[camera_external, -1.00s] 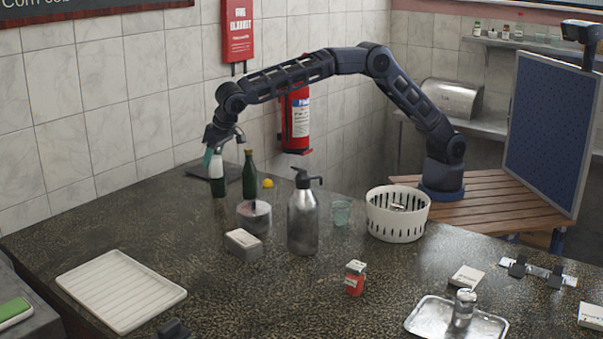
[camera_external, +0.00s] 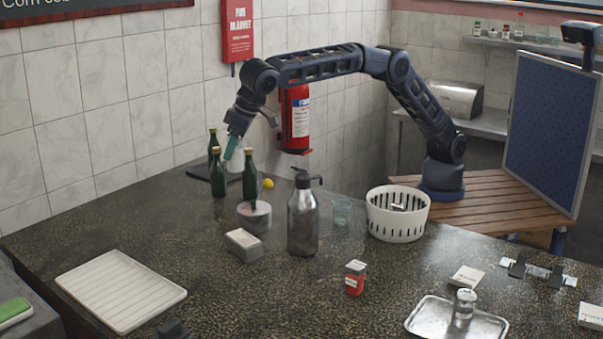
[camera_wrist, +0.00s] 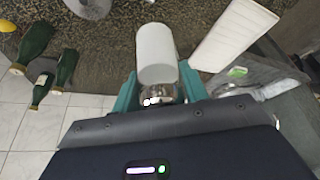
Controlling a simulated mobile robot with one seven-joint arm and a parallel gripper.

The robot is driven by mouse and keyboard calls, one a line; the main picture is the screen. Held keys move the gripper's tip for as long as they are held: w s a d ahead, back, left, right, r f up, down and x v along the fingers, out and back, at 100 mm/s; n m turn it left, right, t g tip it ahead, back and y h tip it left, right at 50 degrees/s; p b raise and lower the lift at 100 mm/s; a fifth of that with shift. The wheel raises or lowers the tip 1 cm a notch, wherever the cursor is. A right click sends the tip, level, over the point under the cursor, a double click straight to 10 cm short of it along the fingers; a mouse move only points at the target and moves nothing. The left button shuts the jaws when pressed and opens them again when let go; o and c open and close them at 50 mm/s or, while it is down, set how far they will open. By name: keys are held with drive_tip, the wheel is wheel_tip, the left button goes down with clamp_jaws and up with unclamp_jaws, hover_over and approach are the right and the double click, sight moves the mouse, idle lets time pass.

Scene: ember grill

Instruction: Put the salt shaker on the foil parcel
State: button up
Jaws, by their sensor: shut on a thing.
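My gripper (camera_external: 231,148) is raised above the back left of the counter, by the green bottles. In the wrist view my gripper (camera_wrist: 158,85) has its teal fingers shut on a white cylinder with a shiny metal end, which looks like the salt shaker (camera_wrist: 156,52). In the external view the salt shaker (camera_external: 236,162) is partly hidden behind a bottle and the fingers. I cannot identify the foil parcel for sure. A shiny silvery thing (camera_wrist: 236,90) lies near a green item at the right of the wrist view and may be it.
Green bottles (camera_external: 218,175) stand close below my gripper. A round tin (camera_external: 254,218), a small box (camera_external: 244,244) and a metal pump bottle (camera_external: 302,222) stand mid-counter. A white ribbed tray (camera_external: 120,290) lies front left. Bare counter lies between the tray and bottles.

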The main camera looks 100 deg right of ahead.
drive_tip(key=shift+s+a+r, duration=0.15)
drive_tip(key=shift+s+a, duration=0.15)
drive_tip(key=shift+a, duration=0.35)
drive_tip(key=shift+s+a, duration=0.1)
drive_tip(key=shift+a, duration=0.15)
hover_over(239, 239)
wheel_tip(239, 239, down, 20)
drive_tip(key=shift+a+r, duration=0.1)
drive_tip(key=o, duration=1.1)
drive_tip(key=shift+o, duration=0.2)
drive_tip(key=d+v, duration=0.1)
drive_tip(key=v, duration=1.1)
drive_tip(key=shift+s+a, duration=0.15)
drive_tip(key=shift+a, duration=0.25)
